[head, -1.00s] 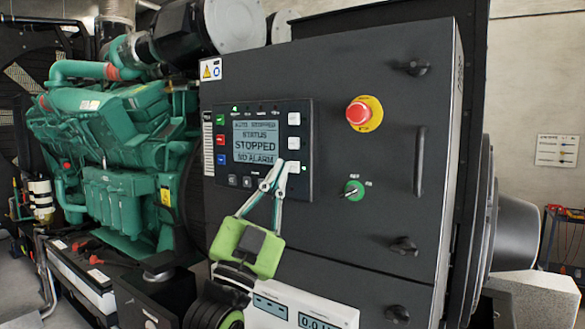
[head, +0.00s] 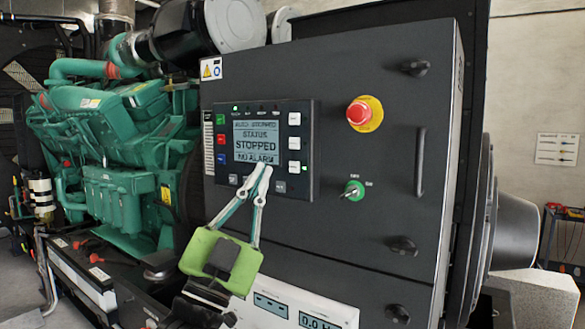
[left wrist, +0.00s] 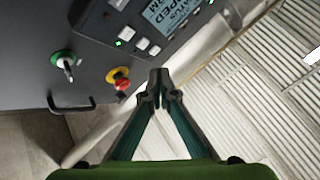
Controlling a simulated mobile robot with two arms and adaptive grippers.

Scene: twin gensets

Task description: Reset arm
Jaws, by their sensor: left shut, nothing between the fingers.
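My left gripper (head: 262,168) is shut with nothing between its fingertips. In the head view it stands in front of the lower part of the control panel (head: 309,150), just below the screen (head: 256,140), which reads STATUS STOPPED, NO ALARM. I cannot tell if the tips touch the panel. In the left wrist view the shut fingertips (left wrist: 159,82) show at the middle, with the panel's screen (left wrist: 168,14) at the top. My right gripper is not in view.
The dark cabinet (head: 385,190) carries a red stop button (head: 364,113), a green key switch (head: 353,190) and a vertical handle (head: 420,162). A green engine (head: 110,150) stands at the left. A white meter box (head: 335,311) is at the bottom.

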